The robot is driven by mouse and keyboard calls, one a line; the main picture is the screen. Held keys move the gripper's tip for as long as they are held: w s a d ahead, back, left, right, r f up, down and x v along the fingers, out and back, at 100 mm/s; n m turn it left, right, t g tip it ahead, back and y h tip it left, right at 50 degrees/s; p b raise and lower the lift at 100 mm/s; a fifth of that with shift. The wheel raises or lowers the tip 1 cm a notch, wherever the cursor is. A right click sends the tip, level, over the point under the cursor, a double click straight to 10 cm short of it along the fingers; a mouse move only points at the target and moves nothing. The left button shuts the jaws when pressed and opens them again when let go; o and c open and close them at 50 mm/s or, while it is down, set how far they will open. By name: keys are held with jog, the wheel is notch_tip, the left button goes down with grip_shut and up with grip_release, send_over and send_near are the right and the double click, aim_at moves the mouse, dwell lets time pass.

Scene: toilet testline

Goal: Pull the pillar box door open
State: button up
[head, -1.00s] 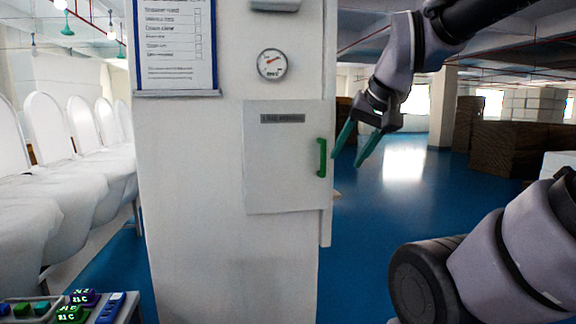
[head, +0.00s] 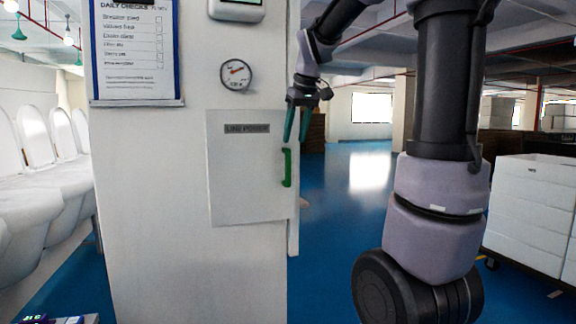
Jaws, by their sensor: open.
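The pillar box door (head: 245,180) is a flat white panel on the front of the white pillar, with a dark label strip near its top. It looks shut. Its green upright handle (head: 287,168) is on the door's right edge. My gripper (head: 296,138) has two green fingers pointing down. They are apart with nothing seen between them.
The pillar (head: 150,220) carries a gauge (head: 236,75) and a checklist board (head: 136,50) above the door. White toilets (head: 40,150) line the left side. White stacked boxes (head: 530,205) stand at right. Blue floor (head: 335,215) is open right of the pillar.

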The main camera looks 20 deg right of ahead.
aim_at(289, 159)
jog(key=x, duration=1)
grip_shut()
dwell(1.2)
